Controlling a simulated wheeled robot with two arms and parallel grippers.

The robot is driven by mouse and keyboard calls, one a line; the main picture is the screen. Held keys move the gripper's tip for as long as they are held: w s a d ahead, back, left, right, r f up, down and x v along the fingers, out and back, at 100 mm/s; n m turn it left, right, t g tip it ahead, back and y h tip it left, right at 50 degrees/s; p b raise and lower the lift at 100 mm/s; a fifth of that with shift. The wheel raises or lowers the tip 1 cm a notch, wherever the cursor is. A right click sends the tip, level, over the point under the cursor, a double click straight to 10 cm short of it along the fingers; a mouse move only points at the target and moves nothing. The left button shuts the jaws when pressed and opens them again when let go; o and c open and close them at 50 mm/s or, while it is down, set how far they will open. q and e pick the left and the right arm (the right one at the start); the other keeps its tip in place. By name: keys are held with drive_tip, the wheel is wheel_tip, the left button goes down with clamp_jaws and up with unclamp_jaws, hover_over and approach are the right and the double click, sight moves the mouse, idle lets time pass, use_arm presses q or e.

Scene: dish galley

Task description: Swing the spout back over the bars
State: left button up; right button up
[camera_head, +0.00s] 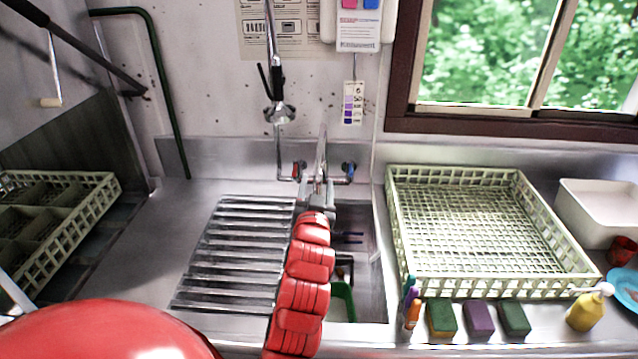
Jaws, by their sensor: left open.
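The tap's metal spout (321,152) stands between a red tap handle (298,171) and a blue one (348,170) at the back of the sink. It shows in line with the gap between the bars and the open basin; its lower part is partly hidden. The metal bars (235,254) cover the left part of the sink. My left gripper (316,208), red and segmented, reaches up from the bottom to just in front of the tap. It is open, and I see nothing held. Whether it touches the spout I cannot tell. My right gripper is not in view.
The open basin (368,275) holds a green item. A pale dish rack (395,230) stands right of it, with sponges (478,318), marker-like sticks (412,312) and a yellow bottle (585,308) in front. A sprayer (279,112) hangs above the tap. Another rack (95,205) stands left.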

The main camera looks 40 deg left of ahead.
sight(319, 166)
use_arm(q)
drive_tip(key=p+x, duration=0.1)
drive_tip(key=x, duration=0.6)
drive_tip(key=shift+r, duration=0.15)
drive_tip(key=shift+w+a+p, duration=0.35)
drive_tip(key=shift+w, duration=0.25)
drive_tip(key=shift+c, duration=0.4)
clamp_jaws()
